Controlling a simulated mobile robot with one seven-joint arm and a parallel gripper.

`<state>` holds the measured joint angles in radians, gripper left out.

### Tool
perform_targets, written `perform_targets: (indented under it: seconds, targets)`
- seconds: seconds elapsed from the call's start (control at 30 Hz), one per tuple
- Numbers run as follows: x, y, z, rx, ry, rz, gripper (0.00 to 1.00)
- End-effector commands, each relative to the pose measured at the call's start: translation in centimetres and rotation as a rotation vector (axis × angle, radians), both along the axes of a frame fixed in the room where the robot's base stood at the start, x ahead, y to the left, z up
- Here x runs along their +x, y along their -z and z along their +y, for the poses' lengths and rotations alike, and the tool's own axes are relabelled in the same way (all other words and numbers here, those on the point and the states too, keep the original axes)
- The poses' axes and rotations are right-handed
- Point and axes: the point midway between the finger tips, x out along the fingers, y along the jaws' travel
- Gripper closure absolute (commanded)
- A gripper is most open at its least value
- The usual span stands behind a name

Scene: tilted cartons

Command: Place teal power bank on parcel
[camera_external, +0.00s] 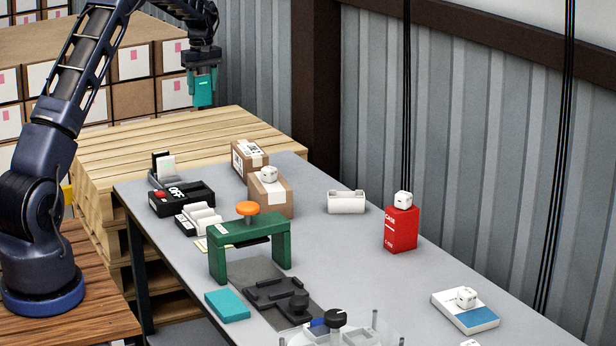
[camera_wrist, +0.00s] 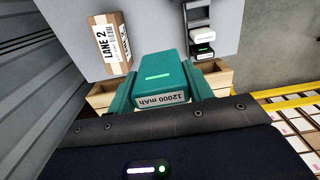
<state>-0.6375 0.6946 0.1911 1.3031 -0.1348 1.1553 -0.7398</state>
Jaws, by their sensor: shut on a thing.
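The teal power bank (camera_wrist: 163,72), labelled "12000 mAh", is between the fingers of my gripper (camera_wrist: 165,92) in the wrist view. In the external view my gripper (camera_external: 203,76) is shut on it, and the power bank (camera_external: 204,92) hangs upright above the wooden pallets, beyond the table's far end. A brown parcel (camera_external: 249,160) with a white label stands on the table's far part; a second brown parcel (camera_external: 274,197) stands in front with a white cube on top. The wrist view shows one parcel (camera_wrist: 113,46), marked "LANE 2", apart from the gripper.
A black device marked "OFF" (camera_external: 181,199), a green press (camera_external: 250,236) with an orange knob, a white holder (camera_external: 346,202) and a red box (camera_external: 401,230) stand on the table (camera_external: 330,260). Another teal block (camera_external: 227,306) lies near the front. Wooden pallets (camera_external: 150,150) adjoin the far end.

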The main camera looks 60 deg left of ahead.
Motion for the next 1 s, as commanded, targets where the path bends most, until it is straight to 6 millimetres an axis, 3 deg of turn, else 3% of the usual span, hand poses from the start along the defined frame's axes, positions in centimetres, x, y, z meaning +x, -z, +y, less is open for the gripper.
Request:
perform_targets:
  seconds: [0.1,0.3,0.57,0.67,1.0]
  targets:
    - [4.3,-1.4,-0.2,0.003,0.005,-0.002,0.77]
    - [9.2,-3.3,-1.2,0.002,0.007,-0.001,0.77]
    - [11.7,-3.9,-2.1,0.001,0.009,0.002,0.77]
    - [11.8,-2.6,-2.2,-0.001,0.008,0.003,0.77]
    - [11.8,4.6,-2.2,-0.001,0.009,0.004,0.77]
